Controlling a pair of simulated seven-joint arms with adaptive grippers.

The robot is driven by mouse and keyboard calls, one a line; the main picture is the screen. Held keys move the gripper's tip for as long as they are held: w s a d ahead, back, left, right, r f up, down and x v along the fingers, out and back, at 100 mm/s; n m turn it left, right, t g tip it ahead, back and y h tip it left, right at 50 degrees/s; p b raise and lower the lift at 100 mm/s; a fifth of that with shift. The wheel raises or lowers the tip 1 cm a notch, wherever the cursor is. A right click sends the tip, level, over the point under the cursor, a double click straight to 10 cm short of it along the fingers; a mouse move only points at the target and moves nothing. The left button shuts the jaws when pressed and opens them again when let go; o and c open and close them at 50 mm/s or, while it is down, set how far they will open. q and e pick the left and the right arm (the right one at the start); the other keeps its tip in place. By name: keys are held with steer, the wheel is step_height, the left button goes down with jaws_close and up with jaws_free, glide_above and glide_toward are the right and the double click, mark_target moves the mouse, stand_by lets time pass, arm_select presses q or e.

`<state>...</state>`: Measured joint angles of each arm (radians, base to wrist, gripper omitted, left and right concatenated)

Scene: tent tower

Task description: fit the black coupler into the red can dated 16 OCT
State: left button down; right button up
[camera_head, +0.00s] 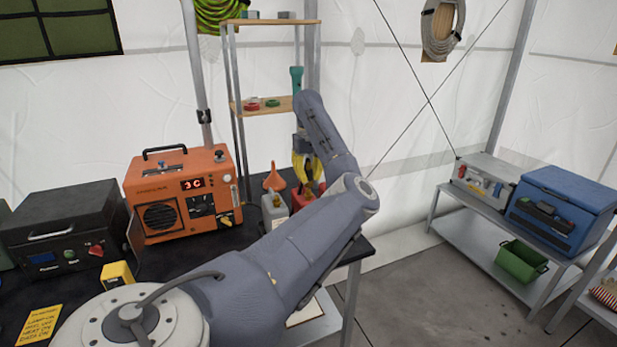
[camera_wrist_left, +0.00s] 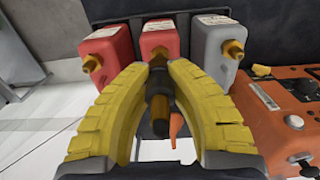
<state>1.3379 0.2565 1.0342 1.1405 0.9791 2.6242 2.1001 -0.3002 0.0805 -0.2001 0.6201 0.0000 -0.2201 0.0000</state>
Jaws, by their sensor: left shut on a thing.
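My left gripper (camera_head: 306,172), with yellow fingers, is shut on the black coupler (camera_wrist_left: 157,82) in the left wrist view. The coupler has a brownish section between the fingertips (camera_wrist_left: 160,103). Its far end overlaps the mouth of the middle red can (camera_wrist_left: 160,40); I cannot tell whether it is inside or just in front. A second red can (camera_wrist_left: 105,48) with a brass spout stands to its left. The can labels are too small to read, so I cannot tell which is dated 16 OCT. In the head view, the gripper partly hides a red can (camera_head: 303,197). My right gripper is not in view.
A grey can (camera_wrist_left: 212,45) stands beside the middle red can. An orange funnel (camera_head: 274,178) is close by. An orange generator (camera_head: 182,192) and a black box (camera_head: 66,230) stand left on the dark table. A shelf rack (camera_head: 275,104) rises behind.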

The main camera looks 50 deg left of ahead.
mark_target(308, 189)
arm_select(q)
steer(key=shift+f, duration=1.75)
steer(key=c, duration=1.3)
jaws_free()
steer(key=shift+o, duration=0.2)
steer(key=shift+r, duration=0.1)
step_height(308, 189, up, 12)
steer(key=shift+f, duration=0.1)
